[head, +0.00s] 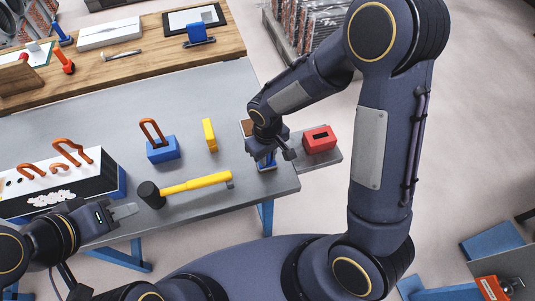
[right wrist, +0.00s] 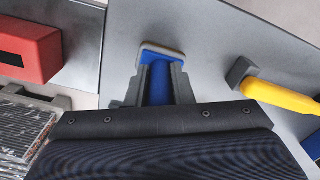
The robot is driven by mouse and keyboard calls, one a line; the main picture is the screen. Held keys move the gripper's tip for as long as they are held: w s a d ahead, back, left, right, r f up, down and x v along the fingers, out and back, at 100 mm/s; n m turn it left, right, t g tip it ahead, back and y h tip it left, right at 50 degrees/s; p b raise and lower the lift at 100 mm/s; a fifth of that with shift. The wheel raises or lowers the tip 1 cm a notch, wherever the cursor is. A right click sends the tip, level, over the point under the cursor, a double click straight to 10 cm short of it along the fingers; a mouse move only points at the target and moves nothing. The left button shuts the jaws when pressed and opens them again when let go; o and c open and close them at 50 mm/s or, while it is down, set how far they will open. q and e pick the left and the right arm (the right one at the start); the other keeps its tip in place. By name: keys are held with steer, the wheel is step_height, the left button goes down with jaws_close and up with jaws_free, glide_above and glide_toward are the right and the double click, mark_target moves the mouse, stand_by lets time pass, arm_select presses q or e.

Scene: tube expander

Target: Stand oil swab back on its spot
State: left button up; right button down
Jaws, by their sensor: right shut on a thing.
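The oil swab, a blue block with a pale pad at its end, is between the fingers of my right gripper (right wrist: 160,88). Its blue body (right wrist: 159,75) and pale pad (right wrist: 161,50) show in the right wrist view. In the head view the right gripper (head: 266,156) is at the right end of the grey table, with a bit of the blue swab (head: 267,166) below it. I cannot tell whether the pad touches the tabletop. My left gripper (head: 124,211) is over the table's front edge, left of the hammer; its finger gap is not clear.
A yellow-handled hammer (head: 196,184), a blue block with an orange loop (head: 162,149) and a yellow block (head: 210,134) are on the grey table (head: 110,110). A red box (head: 319,138) sits on a side shelf. A brown-topped item (head: 247,127) is partly hidden behind my right arm.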

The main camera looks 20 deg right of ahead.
steer(key=shift+f+b, duration=0.35)
steer(key=shift+f, duration=0.05)
steer(key=c, duration=1.2)
jaws_free()
steer(key=shift+r+p, duration=3)
steer(key=shift+r, duration=1.1)
